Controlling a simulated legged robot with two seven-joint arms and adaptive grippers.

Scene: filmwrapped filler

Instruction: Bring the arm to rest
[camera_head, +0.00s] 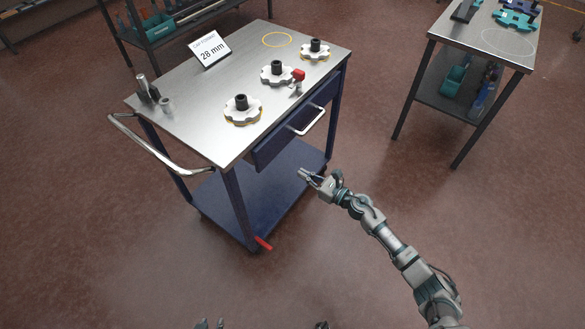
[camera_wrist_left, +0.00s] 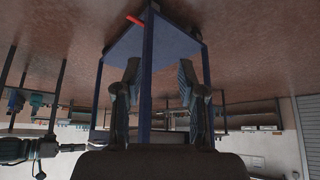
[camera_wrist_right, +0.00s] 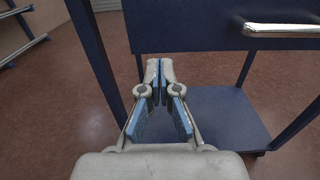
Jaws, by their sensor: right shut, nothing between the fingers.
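My right gripper (camera_head: 309,176) is beside the blue cart, in front of the drawer and a little below its handle. In the right wrist view its blue-padded fingers (camera_wrist_right: 158,70) meet at the tips with nothing between them. The right arm reaches in from the lower right. Of my left gripper, only small tips show at the bottom edge of the head view. In the left wrist view its fingers (camera_wrist_left: 159,80) are well apart and empty, with the cart's legs and lower shelf in the distance between and above them.
The cart's steel top (camera_head: 190,110) carries several white gear-shaped parts with black hubs, a red-topped item (camera_head: 298,76) and a "28 mm" sign (camera_head: 209,49). The drawer handle (camera_head: 307,120) juts out near my right gripper. Another table (camera_head: 480,45) stands right. The floor between is clear.

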